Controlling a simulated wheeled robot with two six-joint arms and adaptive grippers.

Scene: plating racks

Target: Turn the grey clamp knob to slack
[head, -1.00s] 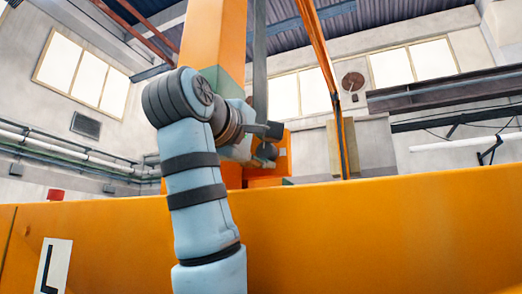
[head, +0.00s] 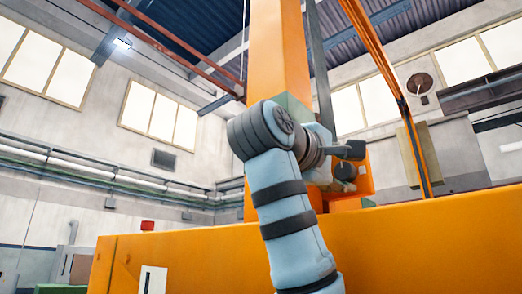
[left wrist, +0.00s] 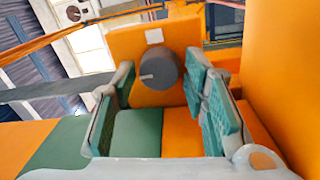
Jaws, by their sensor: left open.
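The grey clamp knob (left wrist: 163,68) is round and sits on an orange plate (left wrist: 125,45) with a small white square above it. A short pale mark shows near the knob's left edge. My left gripper (left wrist: 160,72) is open, one teal-padded finger to each side of the knob in the picture. I see no clear contact. In the head view the left gripper (head: 325,168) is partly hidden by its own wrist, and the dark knob (head: 345,171) shows beside it. The right gripper is out of view.
An orange post (head: 279,60) rises behind the arm. A wide orange wall (head: 430,235) crosses the lower front, with a white label (head: 153,281). A slanted orange bar (head: 385,75) runs at the right. Green and orange surfaces lie below the knob in the wrist view.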

